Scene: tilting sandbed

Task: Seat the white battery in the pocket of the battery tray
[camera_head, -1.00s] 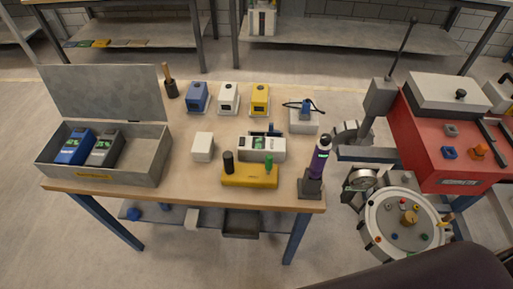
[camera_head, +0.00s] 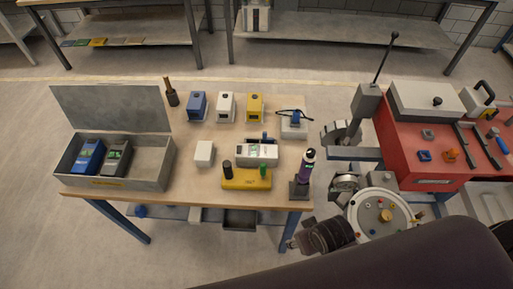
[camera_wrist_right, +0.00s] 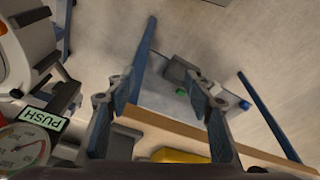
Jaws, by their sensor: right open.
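In the head view, a white boxy unit (camera_head: 226,105) stands between a blue and a yellow one at the back of the bench. A plain white block (camera_head: 204,153) lies nearer the middle. I cannot tell which is the battery. A white case with small displays (camera_head: 258,153) sits behind a yellow base; whether it is the battery tray is unclear. My right gripper (camera_wrist_right: 160,95) is open and empty in the right wrist view, by the bench's front edge. In the head view, my right wrist shows below the bench's front right corner. My left gripper is out of view.
An open metal box (camera_head: 108,184) holds a blue and a grey device at the left. The yellow base (camera_head: 245,180) and an upright purple-black tool (camera_head: 303,174) stand near the front edge. A round machine (camera_head: 382,216) and red cabinet (camera_head: 428,155) are at the right.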

